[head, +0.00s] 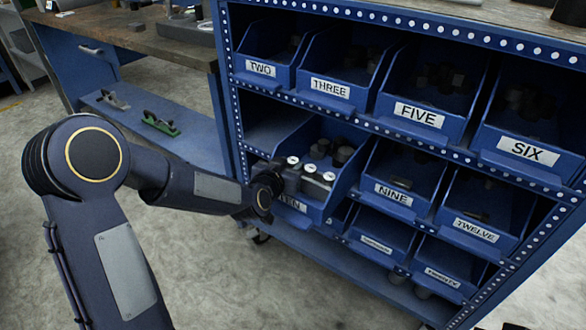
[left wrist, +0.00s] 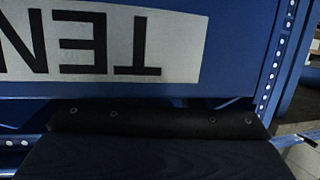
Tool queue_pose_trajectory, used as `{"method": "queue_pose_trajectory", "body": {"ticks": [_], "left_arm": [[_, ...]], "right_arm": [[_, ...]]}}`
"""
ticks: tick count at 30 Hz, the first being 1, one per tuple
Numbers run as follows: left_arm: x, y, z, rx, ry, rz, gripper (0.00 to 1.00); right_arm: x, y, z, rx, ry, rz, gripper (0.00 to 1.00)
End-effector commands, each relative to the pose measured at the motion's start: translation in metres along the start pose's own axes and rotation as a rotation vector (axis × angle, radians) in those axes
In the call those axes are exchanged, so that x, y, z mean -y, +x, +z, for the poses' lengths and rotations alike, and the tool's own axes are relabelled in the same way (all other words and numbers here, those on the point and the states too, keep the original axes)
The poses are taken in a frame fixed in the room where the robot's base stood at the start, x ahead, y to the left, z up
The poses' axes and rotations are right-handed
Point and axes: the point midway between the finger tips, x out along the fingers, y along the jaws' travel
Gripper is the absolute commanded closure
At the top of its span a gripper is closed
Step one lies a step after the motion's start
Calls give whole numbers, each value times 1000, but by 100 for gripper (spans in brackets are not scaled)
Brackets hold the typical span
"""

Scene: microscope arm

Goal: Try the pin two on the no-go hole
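My left arm reaches from the left to the bin labelled TEN (head: 291,204). My left gripper (head: 290,180) is at the bin's left front, and its fingers cannot be made out. In the left wrist view the TEN label (left wrist: 100,40) fills the top, upside down, close behind a dark bar with screws. Several small parts with white round tops (head: 328,177) show in or just above the bin, beside the gripper. I cannot tell whether it touches them. I cannot pick out the pin two or the no-go hole. My right gripper is not in view.
A blue rack (head: 226,85) holds several labelled bins, including TWO (head: 261,69), THREE (head: 330,87), FIVE (head: 419,115), SIX (head: 527,151), NINE (head: 394,195) and TWELVE (head: 475,230). A workbench (head: 130,35) stands at the back left. The floor at the front is clear.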

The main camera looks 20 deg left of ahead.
Motion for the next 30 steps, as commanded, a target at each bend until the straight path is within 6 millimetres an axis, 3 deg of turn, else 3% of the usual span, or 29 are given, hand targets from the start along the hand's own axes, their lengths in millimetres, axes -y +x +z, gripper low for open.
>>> {"method": "queue_pose_trajectory", "body": {"ticks": [5,13,20,23,30], "left_arm": [[0,0,0,1,0,1,66],[0,0,0,1,0,1,99],[0,0,-2,-1,0,0,100],[0,-3,-12,-3,1,1,100],[-1,-18,-59,-7,2,0,100]], "right_arm": [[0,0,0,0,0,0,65],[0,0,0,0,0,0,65],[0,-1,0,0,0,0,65],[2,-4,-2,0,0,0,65],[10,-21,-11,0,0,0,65]]}}
